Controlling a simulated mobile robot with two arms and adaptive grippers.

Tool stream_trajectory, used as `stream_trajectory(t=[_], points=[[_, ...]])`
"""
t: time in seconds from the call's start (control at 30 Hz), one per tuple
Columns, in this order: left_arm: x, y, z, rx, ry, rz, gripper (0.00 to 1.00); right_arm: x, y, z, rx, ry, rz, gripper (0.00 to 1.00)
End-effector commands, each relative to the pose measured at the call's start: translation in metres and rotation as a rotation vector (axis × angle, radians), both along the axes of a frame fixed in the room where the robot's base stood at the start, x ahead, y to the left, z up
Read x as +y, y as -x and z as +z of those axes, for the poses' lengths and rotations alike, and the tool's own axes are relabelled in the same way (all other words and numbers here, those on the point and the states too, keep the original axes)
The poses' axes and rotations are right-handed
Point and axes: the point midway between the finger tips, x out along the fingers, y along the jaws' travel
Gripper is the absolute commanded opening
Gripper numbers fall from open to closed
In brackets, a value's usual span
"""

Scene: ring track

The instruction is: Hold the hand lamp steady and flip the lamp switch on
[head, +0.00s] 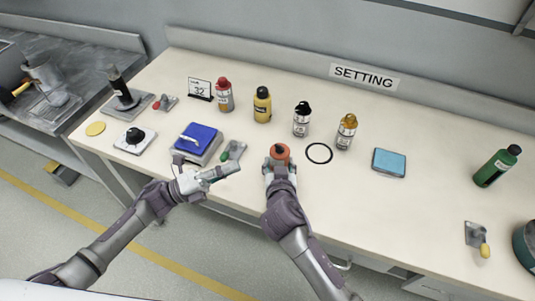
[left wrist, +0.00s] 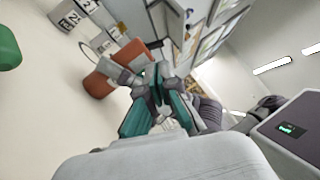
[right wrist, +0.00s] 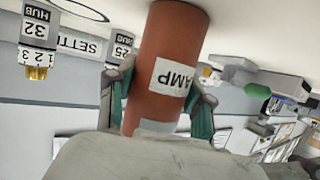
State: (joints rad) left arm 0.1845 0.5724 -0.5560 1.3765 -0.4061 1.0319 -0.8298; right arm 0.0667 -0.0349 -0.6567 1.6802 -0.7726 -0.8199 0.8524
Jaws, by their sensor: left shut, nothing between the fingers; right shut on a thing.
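The hand lamp (head: 280,151) is an orange-brown cylinder with a dark spot on its top in the head view. My right gripper (head: 281,164) is shut around it. In the right wrist view the lamp (right wrist: 173,45) shows a white label reading "AMP" between the teal fingers. My left gripper (head: 236,168) is shut and empty, left of the lamp and apart from it. I cannot make out the lamp switch.
A black ring (head: 319,153) lies right of the lamp. Several bottles, such as the yellow one (head: 262,105), stand behind.

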Motion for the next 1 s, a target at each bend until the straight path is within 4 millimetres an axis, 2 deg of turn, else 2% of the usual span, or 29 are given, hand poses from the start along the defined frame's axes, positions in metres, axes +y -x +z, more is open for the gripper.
stream_trajectory(t=[0.1,0.47,0.57,0.8,1.0], points=[[0.0,0.006,-0.003,-0.026,-0.011,-0.013,0.0,0.0,0.0,0.0,0.0,0.0,0.0,0.09],[-0.004,0.005,-0.001,-0.026,-0.01,-0.013,0.0,0.0,0.0,0.0,0.0,0.0,0.0,0.09],[-0.013,0.001,0.002,-0.027,-0.008,-0.013,0.0,0.0,0.0,0.0,0.0,0.0,0.0,0.09],[-0.053,-0.012,0.015,-0.027,-0.009,-0.014,0.0,0.0,0.0,0.0,-0.001,0.0,0.0,0.09],[-0.08,-0.022,0.023,-0.026,-0.009,-0.012,0.0,0.0,0.0,0.0,-0.001,0.0,0.0,0.09]])
